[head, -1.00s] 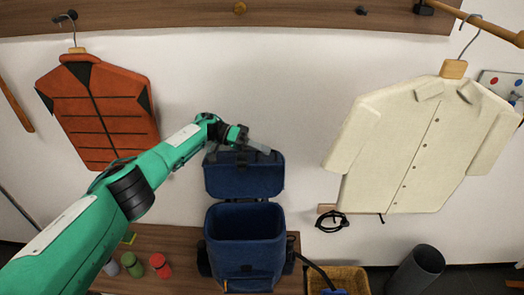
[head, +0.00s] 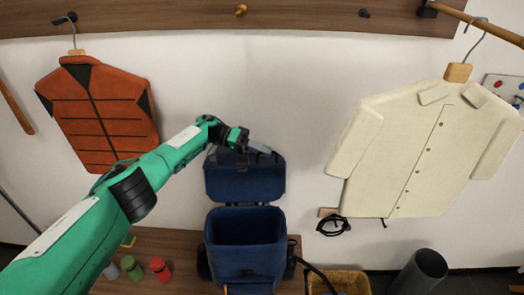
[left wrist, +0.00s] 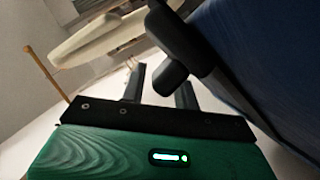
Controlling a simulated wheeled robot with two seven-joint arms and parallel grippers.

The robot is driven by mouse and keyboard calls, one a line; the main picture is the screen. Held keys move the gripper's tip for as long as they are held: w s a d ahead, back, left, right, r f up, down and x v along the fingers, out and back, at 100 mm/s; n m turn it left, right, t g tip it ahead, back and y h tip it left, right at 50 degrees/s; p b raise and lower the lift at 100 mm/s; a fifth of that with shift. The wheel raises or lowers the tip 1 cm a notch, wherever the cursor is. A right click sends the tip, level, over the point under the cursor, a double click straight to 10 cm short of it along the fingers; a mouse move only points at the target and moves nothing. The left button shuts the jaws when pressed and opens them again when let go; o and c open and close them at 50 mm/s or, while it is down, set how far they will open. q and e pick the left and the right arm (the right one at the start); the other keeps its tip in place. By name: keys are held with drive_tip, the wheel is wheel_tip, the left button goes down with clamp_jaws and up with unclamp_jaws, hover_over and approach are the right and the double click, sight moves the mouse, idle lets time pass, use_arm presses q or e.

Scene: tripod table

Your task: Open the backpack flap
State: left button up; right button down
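The dark blue backpack (head: 247,262) stands on the bench, its main opening showing from above. Its flap (head: 245,182) is raised and stands up behind the opening, near the wall. My left gripper (head: 261,149) is at the top edge of the flap, from above. In the left wrist view its two fingers (left wrist: 160,88) stand apart with a gap. A dark tab or buckle (left wrist: 170,75) and blue fabric (left wrist: 250,55) are close in front of that camera. I cannot tell whether the fingers touch the flap. My right gripper is not in view.
The wooden bench (head: 180,244) carries a red bottle (head: 160,268) and a green bottle (head: 132,268) left of the backpack. A wicker basket (head: 345,282) and dark bin (head: 418,272) are at right. An orange vest (head: 98,115) and cream shirt (head: 425,155) hang on the wall.

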use_arm(q)
drive_tip(key=b+v, duration=0.3)
drive_tip(key=v, duration=0.2)
drive_tip(key=b+v, duration=0.3)
drive_tip(key=v, duration=0.2)
drive_tip(key=shift+w+a+f, duration=0.1)
drive_tip(key=shift+a+f, duration=0.05)
drive_tip(key=shift+f, duration=0.05)
drive_tip(key=shift+r+b+v, duration=0.2)
drive_tip(key=shift+b+v, duration=0.5)
drive_tip(key=shift+v, duration=0.2)
drive_tip(key=shift+f, duration=0.1)
